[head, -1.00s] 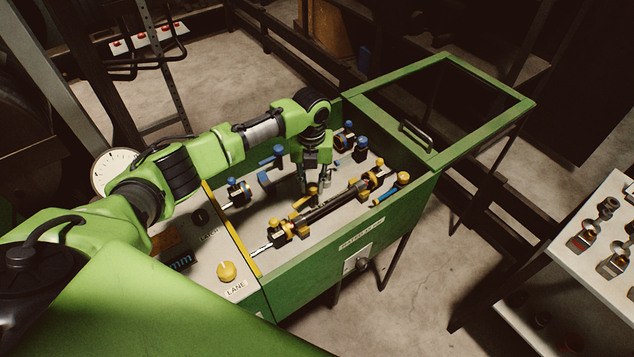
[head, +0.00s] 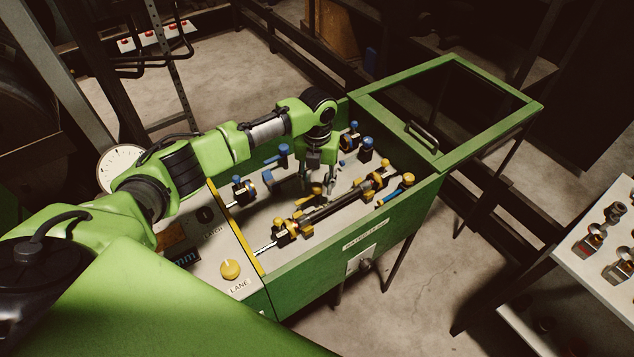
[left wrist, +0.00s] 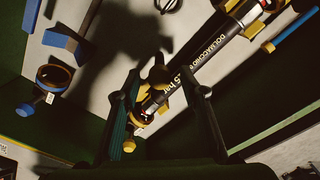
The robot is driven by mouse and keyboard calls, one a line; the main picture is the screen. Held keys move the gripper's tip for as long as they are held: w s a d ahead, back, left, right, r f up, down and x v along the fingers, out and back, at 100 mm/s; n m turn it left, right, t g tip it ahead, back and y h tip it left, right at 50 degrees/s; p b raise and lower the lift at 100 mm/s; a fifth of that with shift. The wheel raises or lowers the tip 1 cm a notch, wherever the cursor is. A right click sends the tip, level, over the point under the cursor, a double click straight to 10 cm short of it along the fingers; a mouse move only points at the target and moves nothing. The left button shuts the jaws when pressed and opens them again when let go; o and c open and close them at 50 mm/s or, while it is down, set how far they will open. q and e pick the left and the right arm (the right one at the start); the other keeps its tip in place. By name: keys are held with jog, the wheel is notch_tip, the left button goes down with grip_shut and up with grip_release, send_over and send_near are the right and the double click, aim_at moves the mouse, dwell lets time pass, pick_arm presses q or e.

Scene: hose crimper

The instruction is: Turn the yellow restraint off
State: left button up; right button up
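Several yellow parts sit along a black hose (head: 335,207) in the green machine's bed; I cannot tell for certain which is the restraint. A yellow-topped upright piece (head: 316,190) stands beside the hose, close to my left gripper (head: 325,190). In the left wrist view my left gripper (left wrist: 162,112) has its two fingers wide apart. Between them show a yellow piece (left wrist: 158,76), the hose end and a yellow clamp with an orange ring. No grip on them is visible. My right gripper is in neither view.
Blue-handled fittings (head: 283,152) stand behind the hose. A yellow-knobbed blue rod (head: 407,180) lies at the right. The green framed lid (head: 450,100) is at the right end, a yellow lane knob (head: 230,269) on the left panel. A white shelf (head: 590,240) holds metal parts.

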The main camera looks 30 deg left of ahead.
aim_at(317, 185)
pick_arm(q)
jog(key=shift+r, duration=0.2)
notch_tip(317, 185, up, 12)
jog(key=shift+f, duration=0.2)
dwell(0.3)
dwell(0.4)
